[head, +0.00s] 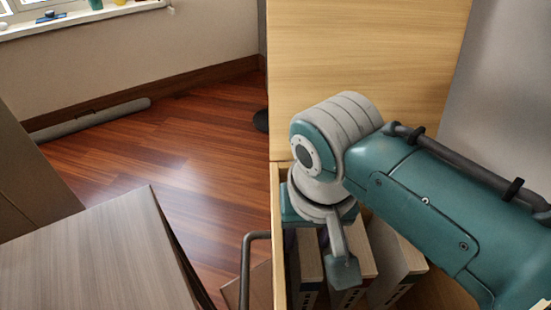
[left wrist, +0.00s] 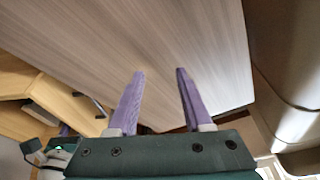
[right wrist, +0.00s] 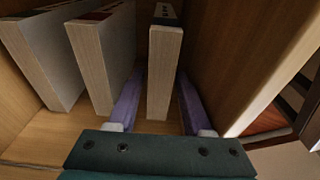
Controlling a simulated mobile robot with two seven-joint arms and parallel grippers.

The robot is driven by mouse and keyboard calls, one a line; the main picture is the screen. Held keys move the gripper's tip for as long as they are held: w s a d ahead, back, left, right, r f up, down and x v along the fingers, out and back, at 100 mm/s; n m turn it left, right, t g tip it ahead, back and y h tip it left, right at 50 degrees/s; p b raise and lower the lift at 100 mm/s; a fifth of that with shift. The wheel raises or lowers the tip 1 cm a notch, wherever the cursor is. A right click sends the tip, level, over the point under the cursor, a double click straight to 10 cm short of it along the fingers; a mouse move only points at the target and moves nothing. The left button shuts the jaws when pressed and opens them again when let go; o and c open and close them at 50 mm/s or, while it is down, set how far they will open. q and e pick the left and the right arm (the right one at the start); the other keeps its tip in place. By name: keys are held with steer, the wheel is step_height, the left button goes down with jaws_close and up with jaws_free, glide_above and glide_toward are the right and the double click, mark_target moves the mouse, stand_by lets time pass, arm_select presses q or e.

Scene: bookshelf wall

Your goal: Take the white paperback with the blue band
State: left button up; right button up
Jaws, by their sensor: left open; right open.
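My right gripper (right wrist: 161,74) is open in the right wrist view, with one purple finger on each side of an upright book (right wrist: 164,75). This book shows a pale page edge and a dark end at the top; I cannot tell contact. A second book (right wrist: 92,65) and a third (right wrist: 42,60) stand to its left. In the head view the books show below my right arm, partly hidden: one (head: 307,262), another (head: 352,285), another (head: 393,258). No blue band is clear on any of them. My left gripper (left wrist: 160,72) is open and empty.
The books stand in a light wooden compartment (right wrist: 45,127) with a wall close to the right of the straddled book. A grey-brown wood-grain surface (head: 90,250) lies at the left front. A metal handle (head: 246,262) stands between. Reddish floor (head: 200,160) is open behind.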

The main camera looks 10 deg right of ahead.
steer(key=shift+f, duration=0.25)
stand_by(0.5)
jaws_close()
stand_by(0.4)
stand_by(1.0)
